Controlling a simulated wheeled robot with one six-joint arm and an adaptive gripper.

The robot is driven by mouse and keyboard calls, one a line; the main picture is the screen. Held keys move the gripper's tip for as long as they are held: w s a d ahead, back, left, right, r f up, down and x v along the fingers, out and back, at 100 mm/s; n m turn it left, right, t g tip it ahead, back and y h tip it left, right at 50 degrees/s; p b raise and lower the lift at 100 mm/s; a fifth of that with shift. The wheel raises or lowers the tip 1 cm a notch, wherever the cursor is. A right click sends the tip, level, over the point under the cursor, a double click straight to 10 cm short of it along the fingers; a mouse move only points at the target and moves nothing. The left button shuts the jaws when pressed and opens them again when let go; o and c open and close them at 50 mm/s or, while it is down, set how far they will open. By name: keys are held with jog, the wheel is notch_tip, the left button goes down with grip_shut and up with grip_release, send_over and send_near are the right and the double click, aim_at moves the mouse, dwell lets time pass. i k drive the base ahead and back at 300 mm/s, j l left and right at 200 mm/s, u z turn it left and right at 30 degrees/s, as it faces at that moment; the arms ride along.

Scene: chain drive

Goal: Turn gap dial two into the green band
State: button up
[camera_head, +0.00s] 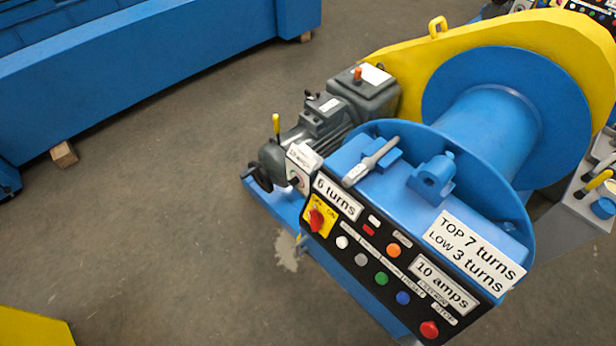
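I cannot make out a gap dial marked two or a green band in the head view. A small white-faced fitting (303,157) with a round part on its front stands at the left end of the winch, beside a dark hand crank (267,166); its markings are too small to read. A red rotary switch (316,219) sits on a yellow plate on the black control panel (346,256). My gripper is not in view.
The blue winch drum (490,120) with a yellow guard (450,48) fills the right. A grey tool (370,162) lies on the blue housing. A large blue machine (150,60) stands at upper left. Open grey floor (150,220) lies at left and centre.

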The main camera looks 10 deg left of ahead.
aim_at(294, 182)
jog(key=i+j+u, duration=0.3)
jog(key=i+j, duration=0.25)
jog(key=i+j+u, duration=0.3)
jog(key=i+j, duration=0.15)
jog(key=i, duration=0.1)
